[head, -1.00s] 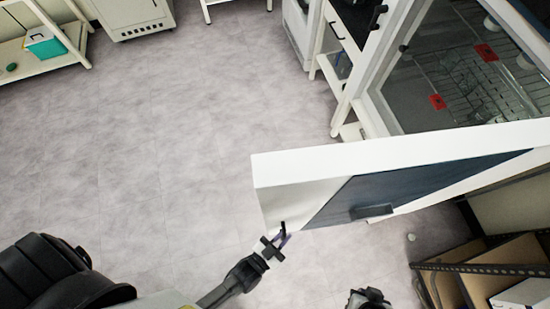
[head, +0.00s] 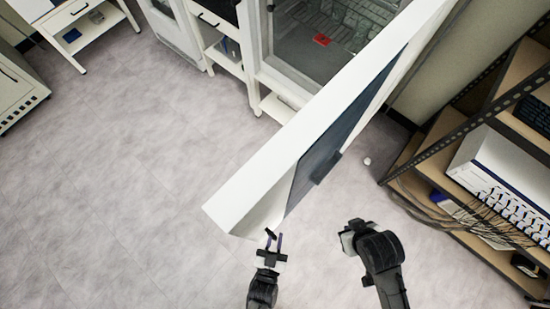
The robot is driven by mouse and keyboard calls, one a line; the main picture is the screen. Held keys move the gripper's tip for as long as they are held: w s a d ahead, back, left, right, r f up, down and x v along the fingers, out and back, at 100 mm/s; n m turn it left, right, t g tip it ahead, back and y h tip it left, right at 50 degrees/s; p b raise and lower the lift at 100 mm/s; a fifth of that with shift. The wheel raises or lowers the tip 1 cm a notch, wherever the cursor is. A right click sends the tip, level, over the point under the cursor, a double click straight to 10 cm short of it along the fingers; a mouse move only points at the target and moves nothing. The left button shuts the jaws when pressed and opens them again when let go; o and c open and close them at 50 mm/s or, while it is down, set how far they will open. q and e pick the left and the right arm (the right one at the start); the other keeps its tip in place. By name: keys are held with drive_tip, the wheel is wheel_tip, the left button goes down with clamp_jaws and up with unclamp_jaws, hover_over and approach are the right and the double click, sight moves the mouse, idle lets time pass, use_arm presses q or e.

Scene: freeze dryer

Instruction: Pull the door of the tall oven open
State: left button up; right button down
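The tall oven's door (head: 285,140) is a white slab with a dark window, seen from above. It stands swung well out from the oven (head: 262,70), whose inside with wire racks and glassware shows behind it. A dark handle (head: 326,168) sits on the door's outer face. My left gripper (head: 272,240) is at the lower free end of the door, close to its edge, with fingers apart; nothing shows between them, and contact with the door cannot be told. My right gripper (head: 352,236) is to the right, apart from the door; its fingers are not clear.
A shelf rack (head: 470,122) with a white device (head: 500,185) and cables stands at the right. White cabinets (head: 215,40) stand at the back left of the oven. A small white object (head: 367,161) lies on the floor. The floor at left is clear.

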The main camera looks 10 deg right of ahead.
use_arm(q)
drive_tip(key=shift+o, duration=1.4)
drive_tip(key=b+v, duration=0.1)
drive_tip(key=v, duration=1.3)
drive_tip(key=shift+w+d+r, duration=0.1)
